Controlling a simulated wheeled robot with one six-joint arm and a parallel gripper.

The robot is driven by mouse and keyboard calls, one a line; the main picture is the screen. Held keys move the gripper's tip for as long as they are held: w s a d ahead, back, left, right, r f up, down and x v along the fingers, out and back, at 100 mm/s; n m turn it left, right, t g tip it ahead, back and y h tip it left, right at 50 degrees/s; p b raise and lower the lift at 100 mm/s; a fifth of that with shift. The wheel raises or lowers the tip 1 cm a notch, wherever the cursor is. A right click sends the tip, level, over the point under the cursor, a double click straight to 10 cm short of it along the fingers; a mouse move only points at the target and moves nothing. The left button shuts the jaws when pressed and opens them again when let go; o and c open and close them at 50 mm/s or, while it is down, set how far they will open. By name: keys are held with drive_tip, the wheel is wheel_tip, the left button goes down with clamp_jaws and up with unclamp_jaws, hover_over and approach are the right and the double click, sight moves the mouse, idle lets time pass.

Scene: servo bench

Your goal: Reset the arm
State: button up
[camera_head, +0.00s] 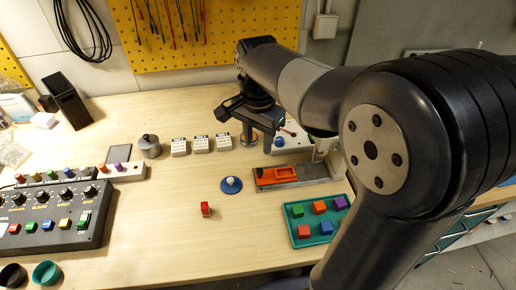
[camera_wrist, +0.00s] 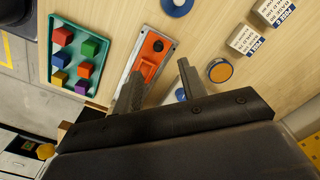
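My arm reaches in from the right of the head view, over the right part of the wooden bench (camera_head: 150,225). My gripper (camera_head: 236,122) hangs above the bench near the white labelled blocks. In the wrist view the two fingers of my gripper (camera_wrist: 160,86) are spread apart with nothing held between them. Below them lie an orange slider on a grey plate (camera_wrist: 148,55) and an orange-topped round disc (camera_wrist: 220,70). My arm hides part of the bench's right side in the head view.
A green tray (camera_head: 317,241) of coloured cubes sits front right. A red block (camera_head: 205,209) and a blue disc with a knob (camera_head: 231,186) stand mid-bench. A button console (camera_head: 55,215) is at left, a metal pot (camera_head: 149,147) behind. The front middle is clear.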

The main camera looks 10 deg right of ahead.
sight(258, 171)
drive_tip(key=shift+r, duration=0.2)
drive_tip(key=shift+f, duration=0.1)
wheel_tip(258, 171, down, 11)
drive_tip(key=shift+r, duration=0.2)
drive_tip(key=shift+d, duration=0.85)
drive_tip(key=shift+a, duration=0.15)
